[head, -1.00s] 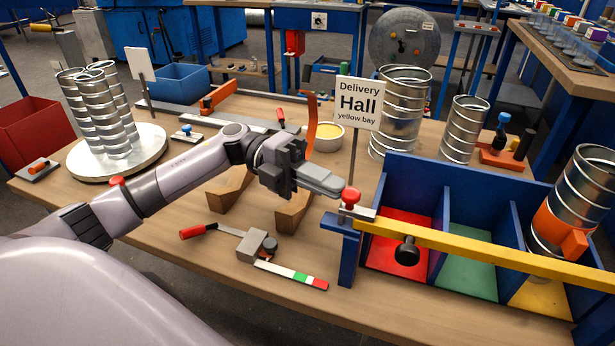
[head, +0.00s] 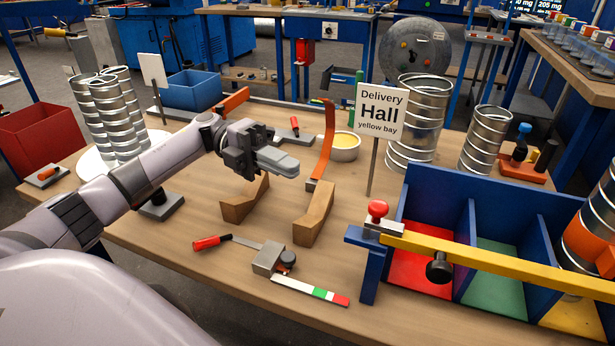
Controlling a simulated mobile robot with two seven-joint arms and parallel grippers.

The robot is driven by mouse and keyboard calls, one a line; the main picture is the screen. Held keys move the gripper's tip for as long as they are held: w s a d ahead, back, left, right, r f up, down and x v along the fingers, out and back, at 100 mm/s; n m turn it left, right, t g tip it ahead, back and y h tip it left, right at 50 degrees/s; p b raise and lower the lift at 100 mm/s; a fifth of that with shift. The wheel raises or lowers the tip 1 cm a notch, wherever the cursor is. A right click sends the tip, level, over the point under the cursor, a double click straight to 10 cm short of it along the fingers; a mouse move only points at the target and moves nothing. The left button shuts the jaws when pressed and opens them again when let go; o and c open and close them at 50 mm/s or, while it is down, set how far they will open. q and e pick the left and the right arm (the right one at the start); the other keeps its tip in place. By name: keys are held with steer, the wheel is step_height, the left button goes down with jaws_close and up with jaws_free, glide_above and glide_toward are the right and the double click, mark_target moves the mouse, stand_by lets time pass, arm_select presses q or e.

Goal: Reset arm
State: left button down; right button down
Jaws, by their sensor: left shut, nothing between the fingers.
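My left arm comes in from the left, and its gripper (head: 279,162) is shut and empty above the workbench. It hangs in the air behind and above two wooden cradle blocks (head: 314,216), left of an upright orange strip (head: 329,140). My right gripper is not in view. A spiral duct piece with an orange band (head: 590,232) stands in the yellow bay of the blue divided rack (head: 490,205), partly cut off by the right edge. A yellow bar (head: 500,262) with a red knob (head: 377,209) at its left end crosses the rack's front.
More ducts (head: 113,120) stand on a round plate at the left. A red-handled gauge tool (head: 268,258) lies at the front.

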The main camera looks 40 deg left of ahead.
arm_select(q)
steer(key=shift+a, duration=0.6)
